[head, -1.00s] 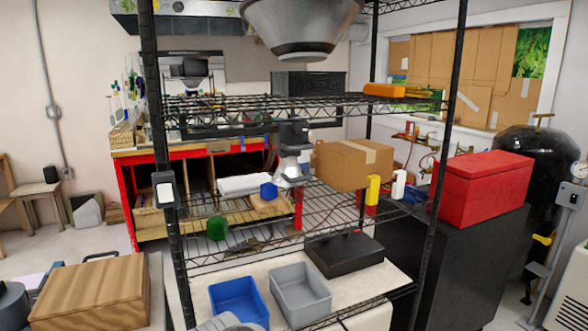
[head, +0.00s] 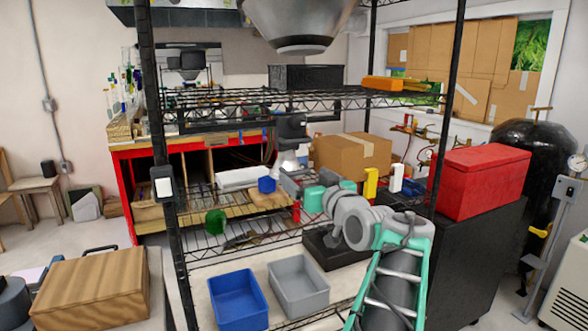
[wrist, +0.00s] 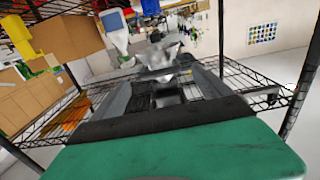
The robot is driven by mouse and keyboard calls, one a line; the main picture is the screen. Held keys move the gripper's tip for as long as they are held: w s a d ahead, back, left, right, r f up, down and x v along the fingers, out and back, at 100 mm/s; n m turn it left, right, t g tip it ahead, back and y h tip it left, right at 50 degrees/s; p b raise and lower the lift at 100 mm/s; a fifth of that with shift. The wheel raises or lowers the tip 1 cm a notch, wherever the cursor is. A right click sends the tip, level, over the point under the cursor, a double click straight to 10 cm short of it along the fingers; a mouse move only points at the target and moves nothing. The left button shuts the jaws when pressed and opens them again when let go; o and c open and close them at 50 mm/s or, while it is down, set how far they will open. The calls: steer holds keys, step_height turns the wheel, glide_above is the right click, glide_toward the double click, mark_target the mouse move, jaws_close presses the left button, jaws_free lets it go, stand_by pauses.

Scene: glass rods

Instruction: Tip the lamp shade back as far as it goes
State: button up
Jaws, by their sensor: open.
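The lamp (head: 291,128) stands on the wire shelf rack in the head view, with a black upper part and a pale silvery part below. I take the silvery flared part as its shade (head: 286,161). In the wrist view a shiny silver piece (wrist: 165,58), likely the same shade, shows just beyond and between my fingertips. My gripper (head: 289,182) is open with nothing held, low beside the lamp on the rack. It also shows in the wrist view (wrist: 160,82). Whether a finger touches the shade I cannot tell. The gripper partly hides the lamp's lower part.
A cardboard box (head: 352,155) and a yellow item (head: 370,183) stand right of the lamp. A blue block (head: 267,184) is to its left. Wire shelves (head: 235,108) and black rack posts (head: 445,110) surround the space. Blue (head: 238,298) and grey (head: 298,288) bins sit below.

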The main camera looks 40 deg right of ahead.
mark_target(294, 178)
steer(key=p+x, duration=0.2)
steer(key=x, duration=0.5)
steer(key=shift+w+f, duration=0.1)
steer(key=shift+w, duration=0.1)
steer(key=shift+c, duration=0.5)
steer(key=shift+f, duration=0.1)
jaws_close()
